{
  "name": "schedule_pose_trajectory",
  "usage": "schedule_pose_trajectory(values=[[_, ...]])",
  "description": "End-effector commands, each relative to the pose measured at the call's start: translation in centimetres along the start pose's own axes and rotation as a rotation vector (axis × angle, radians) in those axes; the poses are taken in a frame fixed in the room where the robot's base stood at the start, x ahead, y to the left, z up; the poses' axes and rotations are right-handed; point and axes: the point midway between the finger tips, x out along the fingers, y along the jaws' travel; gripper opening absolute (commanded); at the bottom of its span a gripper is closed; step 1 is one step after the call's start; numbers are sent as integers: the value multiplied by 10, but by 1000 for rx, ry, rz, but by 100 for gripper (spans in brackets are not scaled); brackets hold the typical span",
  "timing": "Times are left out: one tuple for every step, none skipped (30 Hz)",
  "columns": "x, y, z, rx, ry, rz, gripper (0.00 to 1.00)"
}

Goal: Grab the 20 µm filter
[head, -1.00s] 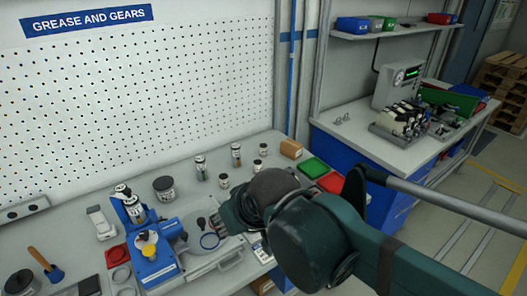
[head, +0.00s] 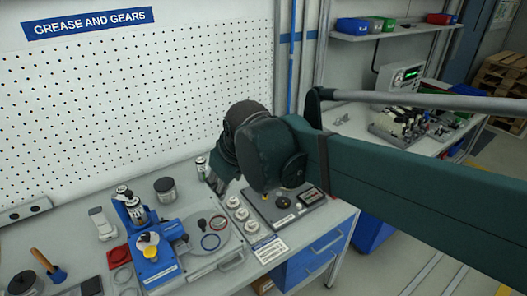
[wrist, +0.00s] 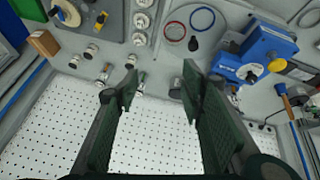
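Three white round pieces stand in a row on the bench, the nearest (head: 251,227) left of a grey plate; they also show in the wrist view, the lowest at the top middle (wrist: 139,38). Several small labelled cylinders stand by the pegboard, one in the wrist view (wrist: 92,50). No 20 µm marking is readable, so I cannot tell which thing is the filter. My gripper (wrist: 160,88) is open, with nothing between its fingers, above the bench's back edge by the pegboard. In the head view my arm hides most of the small cylinders.
A blue device (head: 152,268) stands left of a round tray holding a red and a blue ring (head: 210,242). A dark jar (head: 165,189) stands behind it. The grey plate (head: 284,210) carries dials. A cardboard box (wrist: 43,42) lies at the wrist view's left.

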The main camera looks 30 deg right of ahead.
Motion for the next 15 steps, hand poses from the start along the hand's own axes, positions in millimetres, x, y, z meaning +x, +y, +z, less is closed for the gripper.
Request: schedule_pose_trajectory(values=[[0,7,-9,-17,-8,1,39],[1,10,-14,-28,-13,1,39],[2,14,-19,-44,-20,1,39],[3,18,-23,-54,-26,0,39],[4,21,-27,-66,-31,0,39],[6,26,-33,-81,-38,0,39],[7,30,-38,-93,-42,-1,39],[8,33,-42,-104,-47,-1,39],[10,38,-47,-120,-55,-3,39],[11,41,-51,-131,-60,-4,39],[12,45,-55,-143,-65,-5,39],[14,50,-60,-157,-72,-6,39],[16,54,-64,-169,-76,-7,39],[18,57,-68,-180,-81,-8,39],[20,62,-73,-195,-89,-10,39]])
